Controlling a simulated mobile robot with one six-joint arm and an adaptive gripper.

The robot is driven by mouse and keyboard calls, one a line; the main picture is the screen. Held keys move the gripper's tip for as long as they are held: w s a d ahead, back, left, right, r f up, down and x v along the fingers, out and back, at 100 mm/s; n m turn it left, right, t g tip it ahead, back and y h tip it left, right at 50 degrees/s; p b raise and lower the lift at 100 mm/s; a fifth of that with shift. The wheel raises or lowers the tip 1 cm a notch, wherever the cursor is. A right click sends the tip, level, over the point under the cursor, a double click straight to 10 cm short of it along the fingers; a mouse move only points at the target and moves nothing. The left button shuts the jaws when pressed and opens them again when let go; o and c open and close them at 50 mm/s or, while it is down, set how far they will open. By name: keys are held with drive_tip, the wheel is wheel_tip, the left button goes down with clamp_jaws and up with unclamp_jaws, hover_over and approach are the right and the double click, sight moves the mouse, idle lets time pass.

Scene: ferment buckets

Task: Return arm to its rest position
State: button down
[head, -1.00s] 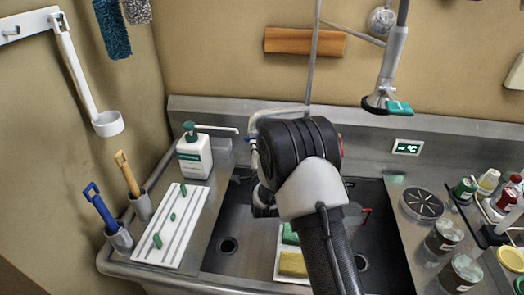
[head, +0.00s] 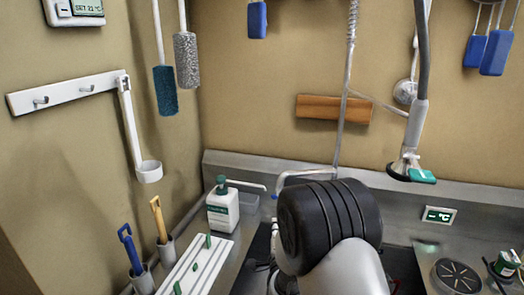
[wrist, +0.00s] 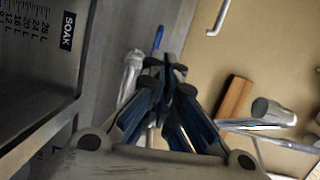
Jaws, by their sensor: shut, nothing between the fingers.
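My gripper (wrist: 168,75) shows in the wrist view with its dark blue fingers drawn together and nothing between them. Behind it are a metal surface and the tan wall, and I see no contact with either. In the head view my arm, with its black ribbed joint and grey link, rises from the lower edge over the sink (head: 405,268). My gripper is not clearly visible there.
A soap bottle (head: 223,208) stands left of my arm. A spray head (head: 410,168) hangs to the right, before the wall with a wooden block (head: 333,109). A white ladle (head: 149,172) hangs at left. A SOAK label (wrist: 68,30) marks a metal wall with a litre scale.

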drive_tip(key=s+d+r+n+g+y, duration=0.2)
drive_tip(key=s+r+n+g, duration=0.4)
drive_tip(key=s+r+n, duration=0.45)
drive_tip(key=s+d+n+g, duration=0.2)
drive_tip(key=s+n+g, duration=0.1)
drive_tip(key=s, duration=1.2)
drive_tip(key=s+d+n+g+h, duration=0.1)
drive_tip(key=s+d+n+g, duration=0.1)
drive_tip(key=s, duration=1.3)
drive_tip(key=shift+d+r+n+g, duration=0.35)
drive_tip(key=shift+n+g, duration=0.45)
drive_tip(key=shift+n, duration=0.45)
drive_tip(key=shift+d, duration=0.15)
